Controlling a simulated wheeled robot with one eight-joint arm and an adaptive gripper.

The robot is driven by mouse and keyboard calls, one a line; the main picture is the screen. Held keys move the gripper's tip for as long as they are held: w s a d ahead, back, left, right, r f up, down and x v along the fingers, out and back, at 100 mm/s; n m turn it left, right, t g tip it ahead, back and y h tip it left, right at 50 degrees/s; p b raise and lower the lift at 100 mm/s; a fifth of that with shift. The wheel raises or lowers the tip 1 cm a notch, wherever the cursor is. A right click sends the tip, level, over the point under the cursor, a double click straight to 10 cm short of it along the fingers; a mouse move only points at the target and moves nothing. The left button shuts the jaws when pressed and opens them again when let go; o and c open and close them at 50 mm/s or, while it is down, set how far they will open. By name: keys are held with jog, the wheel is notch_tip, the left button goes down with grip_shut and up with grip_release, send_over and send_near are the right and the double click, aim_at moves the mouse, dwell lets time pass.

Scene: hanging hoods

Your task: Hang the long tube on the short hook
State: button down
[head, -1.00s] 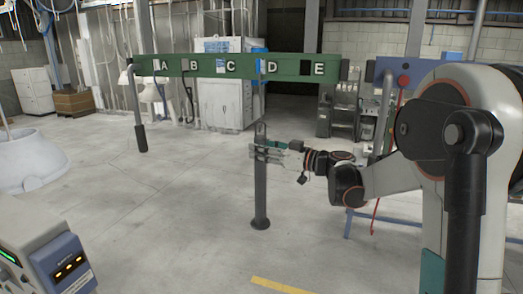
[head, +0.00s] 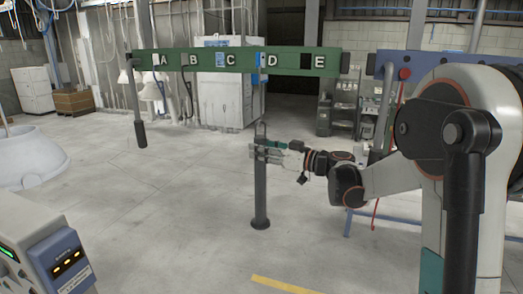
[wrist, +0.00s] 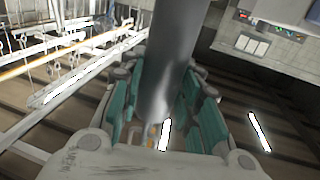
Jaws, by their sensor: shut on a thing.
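The long dark grey tube (head: 261,190) stands upright in the head view, with a flared foot and a narrow loop-like top. My gripper (head: 268,150) is shut on its upper part from the right. In the wrist view the tube (wrist: 172,60) runs between the teal finger pads of my gripper (wrist: 163,105). The green rail (head: 205,61) with letters A to E hangs behind and above the tube's top. The tube's top is below the rail, near letter D, and looks apart from it. The short hook cannot be made out clearly.
White hoods (head: 150,92) hang near A. The floor around the tube is clear.

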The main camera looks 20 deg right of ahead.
jog(key=c, duration=1.1)
grip_release()
